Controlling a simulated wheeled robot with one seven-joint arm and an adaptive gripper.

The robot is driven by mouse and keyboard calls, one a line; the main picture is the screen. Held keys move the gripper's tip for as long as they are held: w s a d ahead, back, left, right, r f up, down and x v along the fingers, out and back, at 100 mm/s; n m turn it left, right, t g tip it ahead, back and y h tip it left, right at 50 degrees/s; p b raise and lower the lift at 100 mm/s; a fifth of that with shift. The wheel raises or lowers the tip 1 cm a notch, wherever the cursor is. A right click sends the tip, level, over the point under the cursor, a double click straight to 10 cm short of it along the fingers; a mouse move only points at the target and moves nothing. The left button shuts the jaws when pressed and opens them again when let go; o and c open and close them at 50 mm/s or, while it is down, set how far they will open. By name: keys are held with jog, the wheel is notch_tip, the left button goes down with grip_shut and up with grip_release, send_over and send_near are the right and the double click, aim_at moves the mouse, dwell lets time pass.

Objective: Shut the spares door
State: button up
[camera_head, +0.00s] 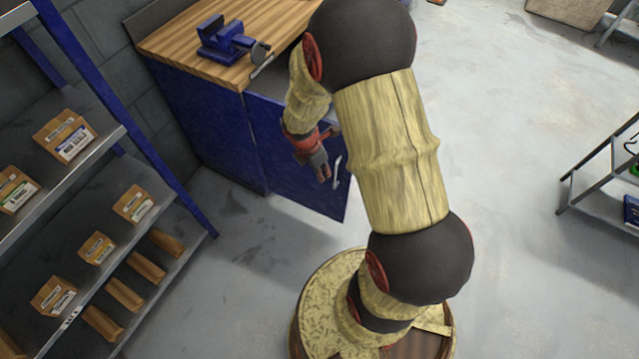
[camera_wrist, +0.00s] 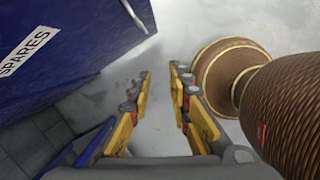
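The spares door (camera_head: 285,160) is a blue panel on the workbench cabinet. It stands ajar, with a gap between it and the bench top. Its pale bar handle (camera_head: 337,172) is near the outer edge. My gripper (camera_head: 322,170) is in front of the door, close to the handle. In the wrist view the door (camera_wrist: 75,50) with its white SPARES label (camera_wrist: 24,51) fills the upper left, and the handle (camera_wrist: 133,16) lies at its edge. My gripper (camera_wrist: 160,75) is open there, with nothing between its fingers. I cannot tell whether it touches the door.
The workbench's wooden top (camera_head: 180,40) carries a blue vise (camera_head: 225,40). A shelf rack (camera_head: 150,165) with several small boxes stands at the left. A metal stand (camera_head: 595,170) is at the right edge. The grey floor (camera_head: 520,110) between is clear.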

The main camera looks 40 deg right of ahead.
jog(key=shift+w+r+n+t, duration=0.3)
jog(key=shift+w+n, duration=0.3)
jog(key=shift+n, duration=0.4)
jog(key=shift+c, duration=0.5)
jog(key=shift+w+f+n, duration=0.2)
jog(key=shift+w+n, duration=0.15)
jog(key=shift+n, duration=0.35)
jog(key=shift+c, duration=1.3)
jog(key=shift+f, duration=0.1)
grip_shut()
jog(key=w+d+f+b, duration=0.1)
jog(key=d+f+b, duration=0.5)
jog(key=f, duration=0.3)
jog(key=shift+w+d+f, duration=0.15)
jog(key=shift+w+d, duration=0.05)
